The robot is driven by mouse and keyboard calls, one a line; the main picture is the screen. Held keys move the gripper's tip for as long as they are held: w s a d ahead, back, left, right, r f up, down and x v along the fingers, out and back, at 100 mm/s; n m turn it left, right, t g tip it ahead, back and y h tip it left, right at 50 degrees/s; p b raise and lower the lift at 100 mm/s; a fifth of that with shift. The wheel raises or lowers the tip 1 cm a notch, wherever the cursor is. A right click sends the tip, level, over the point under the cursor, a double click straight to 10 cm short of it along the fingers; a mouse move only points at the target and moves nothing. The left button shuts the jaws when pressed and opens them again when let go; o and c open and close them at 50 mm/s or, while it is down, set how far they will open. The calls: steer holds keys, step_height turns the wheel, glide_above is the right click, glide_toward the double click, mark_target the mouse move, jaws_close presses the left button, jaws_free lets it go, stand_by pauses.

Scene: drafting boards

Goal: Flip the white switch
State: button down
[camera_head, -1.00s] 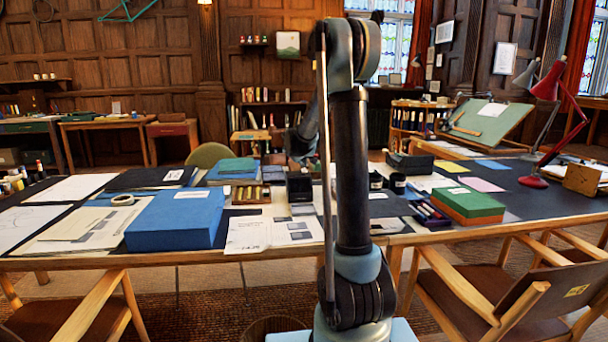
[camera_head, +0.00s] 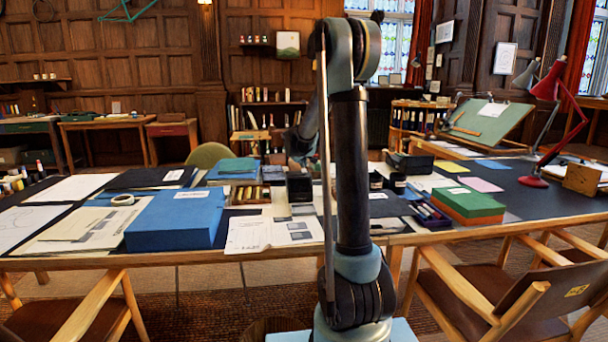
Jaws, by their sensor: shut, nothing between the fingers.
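I cannot make out a white switch for certain in the head view. A small pale patch (camera_head: 280,203) lies on the desk among small boxes, too small to identify. My arm stands upright in the middle of the view, and its far part reaches forward over the desk, left of the upright link. My gripper cannot be picked out; the far end of the arm merges with dark items on the desk.
On the long desk, a blue box (camera_head: 177,219) stands left, and a green and orange box (camera_head: 467,205) stands right. Dark jars (camera_head: 397,183) stand just right of my arm. A red lamp (camera_head: 548,90) is at far right. Wooden chairs (camera_head: 490,290) stand in front.

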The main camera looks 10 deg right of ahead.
mark_target(303, 171)
steer(key=shift+f, duration=0.5)
stand_by(0.9)
steer(key=shift+r, duration=0.55)
steer(key=shift+s+r, duration=0.2)
steer(key=shift+r, duration=1.05)
steer(key=shift+s+r, duration=0.2)
steer(key=shift+r, duration=1.05)
